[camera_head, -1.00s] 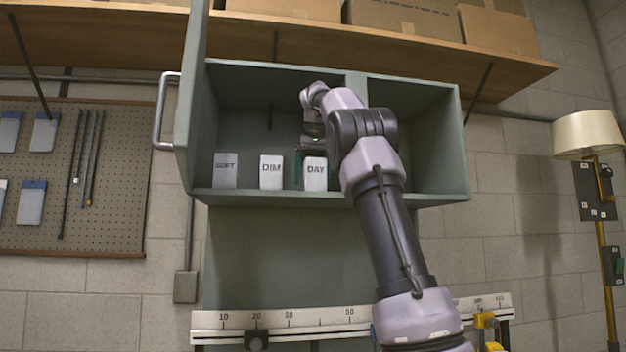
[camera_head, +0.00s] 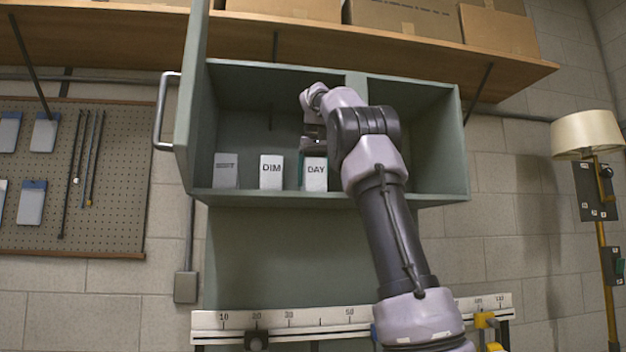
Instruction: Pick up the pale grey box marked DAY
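The pale grey box marked DAY (camera_head: 316,176) stands upright on the floor of the green cabinet's left compartment. To its left stand a similar box marked DIM (camera_head: 271,173) and a greyer box (camera_head: 226,171) whose label is hard to read now. My gripper (camera_head: 314,150) is inside the left compartment, right above the DAY box and pointing down. Its fingers are small and partly lost against the dark cabinet. I cannot tell whether they touch the box or how far apart they are.
The cabinet (camera_head: 330,199) has an open door with a handle (camera_head: 165,112) on the left and a divider behind my arm. Its right compartment (camera_head: 432,140) looks empty. A shelf with cardboard boxes (camera_head: 405,17) hangs above. A ruler rail (camera_head: 290,319) runs below. A lamp (camera_head: 587,135) stands at right.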

